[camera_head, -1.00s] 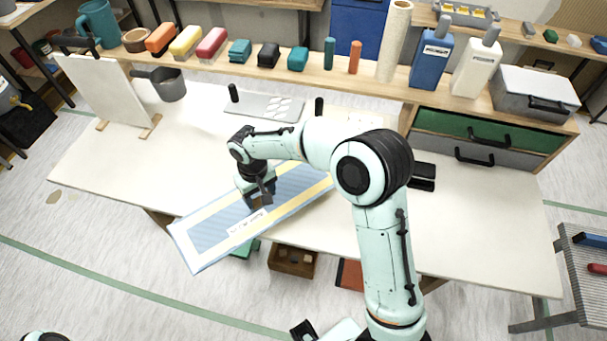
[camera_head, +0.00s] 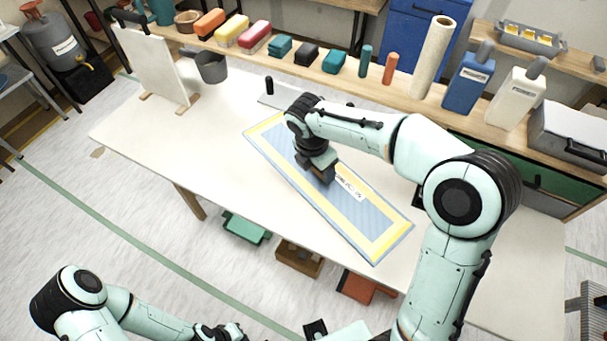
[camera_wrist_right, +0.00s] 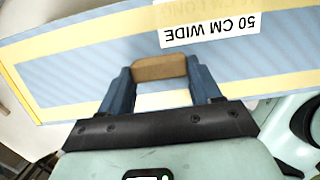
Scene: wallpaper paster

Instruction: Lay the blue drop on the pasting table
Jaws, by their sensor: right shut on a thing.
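The blue drop (camera_head: 365,222) is a long flat blue panel with a yellow border and a white label; it also fills the upper part of the right wrist view (camera_wrist_right: 75,82), its label reading "50 CM WIDE". My right gripper (camera_head: 322,172) is shut on a tan grip (camera_wrist_right: 160,68) near the drop's middle.
A shelf behind the table holds colored blocks, a cream roll (camera_head: 432,58), a blue bottle (camera_head: 467,82) and a white bottle (camera_head: 514,97). A grey pot (camera_head: 211,68) and an upright white board (camera_head: 152,65) stand at the table's left.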

